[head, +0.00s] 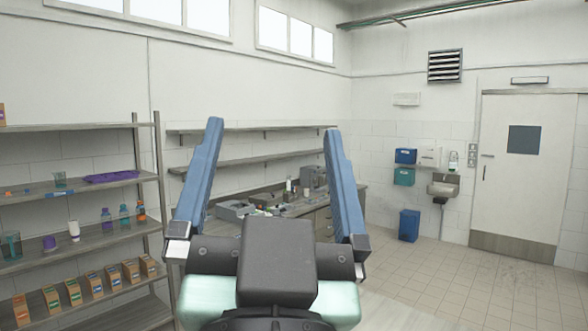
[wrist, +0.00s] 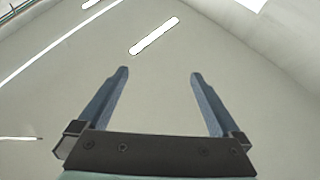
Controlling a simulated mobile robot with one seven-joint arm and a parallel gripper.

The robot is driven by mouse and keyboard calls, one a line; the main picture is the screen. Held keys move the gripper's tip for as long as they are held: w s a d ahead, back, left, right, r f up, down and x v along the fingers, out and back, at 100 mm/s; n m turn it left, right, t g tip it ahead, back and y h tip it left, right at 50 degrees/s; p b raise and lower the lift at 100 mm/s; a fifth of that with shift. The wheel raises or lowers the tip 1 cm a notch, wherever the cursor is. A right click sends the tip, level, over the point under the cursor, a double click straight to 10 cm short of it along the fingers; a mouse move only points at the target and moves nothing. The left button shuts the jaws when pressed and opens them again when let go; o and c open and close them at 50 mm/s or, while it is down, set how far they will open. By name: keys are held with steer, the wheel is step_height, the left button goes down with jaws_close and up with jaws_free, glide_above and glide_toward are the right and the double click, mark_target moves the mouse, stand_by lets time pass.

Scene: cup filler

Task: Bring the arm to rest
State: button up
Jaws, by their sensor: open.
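My gripper (head: 270,135) stands in the middle of the head view, close to the camera. Its two blue fingers point upward and are spread wide, with nothing between them. The fingers also show apart and empty in the wrist view (wrist: 158,75), against a pale ceiling with long lights (wrist: 154,35). The gripper touches nothing that I can see. It hides part of the counter (head: 318,205) behind it.
A shelf rack (head: 90,240) with bottles, cups and several small boxes stands at the left. The counter behind the gripper holds equipment. A blue bin (head: 409,226), a sink (head: 441,190) and a door (head: 522,165) are at the right. The tiled floor (head: 440,270) there is clear.

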steer(key=shift+n+t+h, duration=0.4)
steer(key=shift+n+t, duration=0.2)
steer(key=shift+t, duration=0.3)
steer(key=s+r, duration=0.1)
steer(key=s+d+r, duration=0.1)
steer(key=s+r, duration=0.1)
steer(key=shift+s+d+r, duration=0.25)
steer(key=shift+d+r, duration=0.1)
steer(key=shift+r, duration=0.05)
